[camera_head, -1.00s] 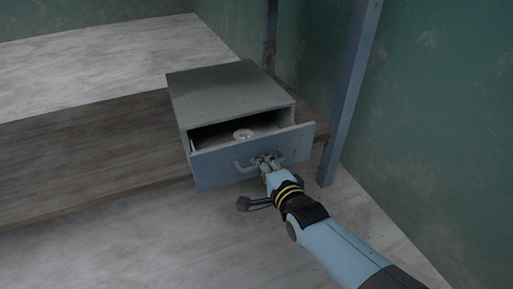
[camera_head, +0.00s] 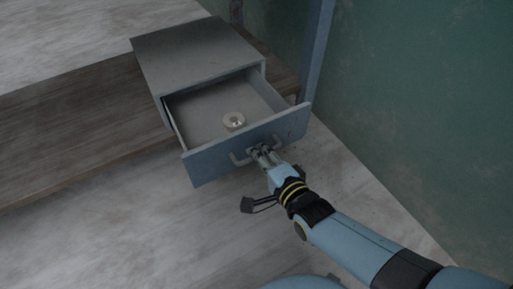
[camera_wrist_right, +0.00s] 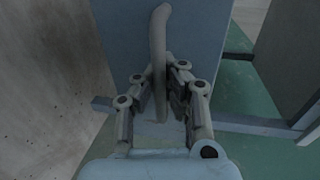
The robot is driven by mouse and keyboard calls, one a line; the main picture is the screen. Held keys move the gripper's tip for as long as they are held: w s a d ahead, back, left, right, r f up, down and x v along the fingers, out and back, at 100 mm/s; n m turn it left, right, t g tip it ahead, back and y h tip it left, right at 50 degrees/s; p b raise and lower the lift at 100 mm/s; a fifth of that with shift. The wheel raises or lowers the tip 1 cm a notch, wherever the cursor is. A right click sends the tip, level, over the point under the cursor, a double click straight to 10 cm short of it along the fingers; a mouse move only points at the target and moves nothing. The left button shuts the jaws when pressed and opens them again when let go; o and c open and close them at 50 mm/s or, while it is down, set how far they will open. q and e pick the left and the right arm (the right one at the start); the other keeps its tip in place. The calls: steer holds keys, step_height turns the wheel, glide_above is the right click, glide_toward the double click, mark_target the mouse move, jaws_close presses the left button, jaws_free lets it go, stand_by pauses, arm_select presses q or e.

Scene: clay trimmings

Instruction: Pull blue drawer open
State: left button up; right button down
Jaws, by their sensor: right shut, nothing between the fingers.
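The blue drawer (camera_head: 213,166) is pulled well out of its grey box, and its open inside shows in the head view. A grey bar handle (camera_head: 238,160) runs across its front; it also shows in the right wrist view (camera_wrist_right: 157,35). My right gripper (camera_head: 259,151) is at the middle of the handle. In the right wrist view its fingers (camera_wrist_right: 161,92) are closed in at the handle bar, but nothing is gripped between them. My left gripper is not in view.
A small pale ring-shaped object (camera_head: 233,121) lies in the drawer. A blue post (camera_head: 316,50) and green wall (camera_head: 420,110) are on the right. The floor (camera_head: 120,235) in front is clear.

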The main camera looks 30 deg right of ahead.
steer(key=c, duration=2)
jaws_free()
steer(key=o, duration=0.6)
steer(key=v, duration=1.2)
